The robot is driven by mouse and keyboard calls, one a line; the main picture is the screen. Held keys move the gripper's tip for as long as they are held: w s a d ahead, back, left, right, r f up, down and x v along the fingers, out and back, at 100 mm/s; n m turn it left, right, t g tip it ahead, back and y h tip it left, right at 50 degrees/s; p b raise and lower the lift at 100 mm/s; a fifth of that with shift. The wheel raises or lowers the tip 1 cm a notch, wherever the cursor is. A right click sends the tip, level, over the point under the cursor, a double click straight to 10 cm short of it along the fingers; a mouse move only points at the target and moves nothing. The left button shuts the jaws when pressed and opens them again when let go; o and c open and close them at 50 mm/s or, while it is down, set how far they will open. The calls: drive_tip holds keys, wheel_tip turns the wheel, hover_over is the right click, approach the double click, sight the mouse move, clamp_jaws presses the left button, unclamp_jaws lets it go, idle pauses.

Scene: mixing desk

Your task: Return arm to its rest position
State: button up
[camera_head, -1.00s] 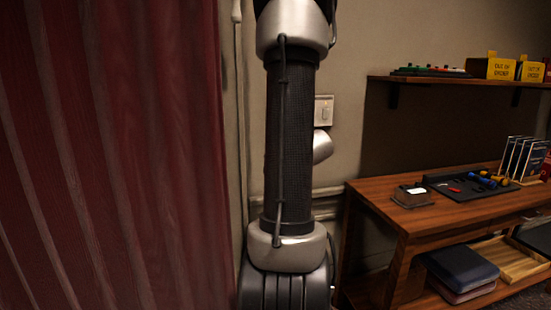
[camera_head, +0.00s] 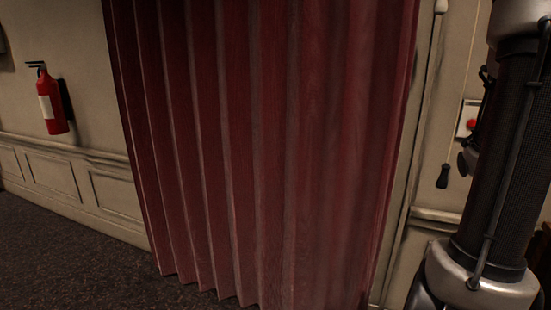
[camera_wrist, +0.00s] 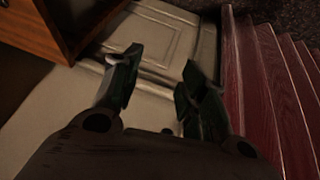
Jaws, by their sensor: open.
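My gripper (camera_wrist: 160,70) is open in the wrist view. Its two dark fingers stand apart with nothing between them, in front of the pale panelled wall (camera_wrist: 165,35). In the head view my arm (camera_head: 505,155) rises upright along the right edge. Dark parts behind it, near the wall plate, may belong to my wrist or gripper, but the arm hides most of them.
A dark red pleated curtain (camera_head: 265,150) fills the middle; it also shows at right in the wrist view (camera_wrist: 250,80). A fire extinguisher (camera_head: 52,100) hangs on the left wall. Wooden furniture (camera_wrist: 40,25) is close at upper left. Carpet (camera_head: 75,240) is clear at lower left.

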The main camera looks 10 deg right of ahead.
drive_tip(key=a+r+n+y, duration=0.1)
drive_tip(key=a+r, duration=0.3)
drive_tip(key=a, duration=0.6)
drive_tip(key=s+a+r+n+y, duration=0.1)
drive_tip(key=a+r, duration=0.4)
drive_tip(key=a, duration=0.5)
drive_tip(key=s+a+r+n+t+y, duration=0.1)
drive_tip(key=a+r+n, duration=0.3)
drive_tip(key=a, duration=0.6)
drive_tip(key=shift+a+r+n+y, duration=0.35)
drive_tip(key=shift+n+y, duration=0.15)
drive_tip(key=shift+y, duration=0.3)
